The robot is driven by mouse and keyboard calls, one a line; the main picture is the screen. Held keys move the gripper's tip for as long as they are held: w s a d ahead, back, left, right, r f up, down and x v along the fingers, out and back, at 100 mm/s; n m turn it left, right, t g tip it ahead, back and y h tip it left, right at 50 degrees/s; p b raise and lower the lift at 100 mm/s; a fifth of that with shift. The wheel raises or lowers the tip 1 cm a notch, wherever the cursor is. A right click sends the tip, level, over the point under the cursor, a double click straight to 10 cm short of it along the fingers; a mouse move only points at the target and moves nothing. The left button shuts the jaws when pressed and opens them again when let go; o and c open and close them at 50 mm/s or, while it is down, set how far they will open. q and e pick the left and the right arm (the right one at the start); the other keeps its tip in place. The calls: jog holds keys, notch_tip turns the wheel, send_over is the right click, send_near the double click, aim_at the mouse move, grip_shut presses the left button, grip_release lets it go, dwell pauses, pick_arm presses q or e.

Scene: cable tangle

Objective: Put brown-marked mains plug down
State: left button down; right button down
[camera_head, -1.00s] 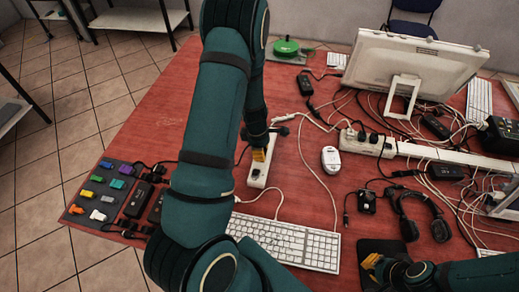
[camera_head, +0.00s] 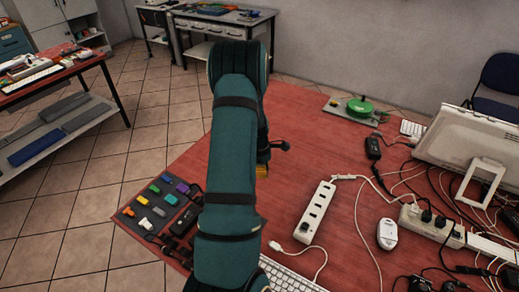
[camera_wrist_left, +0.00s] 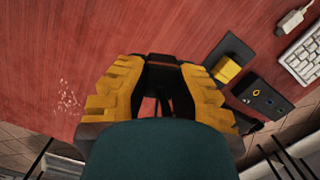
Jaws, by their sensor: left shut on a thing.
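My left gripper (camera_head: 263,170) hangs over the red table, left of the white power strip (camera_head: 316,212), mostly hidden behind my own arm. A black plug (camera_head: 281,145) sticks out beside it. In the left wrist view the two yellow fingers of the left gripper (camera_wrist_left: 163,88) are shut on the dark plug (camera_wrist_left: 163,60). Whether the plug touches the table is unclear. My right gripper is out of view.
A grey mat (camera_head: 126,221) with coloured pieces lies at the table's left edge. A keyboard (camera_head: 288,278), white mouse (camera_head: 387,234), second power strip (camera_head: 431,226) and tangled cables lie to the right. A green disc (camera_head: 360,106) is at the back. Red table between is clear.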

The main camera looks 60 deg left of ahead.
pick_arm(q)
jog(key=shift+s+a+f, duration=0.25)
notch_tip(320, 180, down, 9)
jog(key=shift+a+f+b, duration=0.1)
jog(key=shift+f+b, duration=0.1)
jog(key=shift+b, duration=0.35)
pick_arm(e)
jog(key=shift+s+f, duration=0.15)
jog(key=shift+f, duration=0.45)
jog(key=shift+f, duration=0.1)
pick_arm(q)
jog(key=c, duration=1)
grip_release()
jog(key=shift+f, duration=0.1)
jog(key=shift+o, duration=0.2)
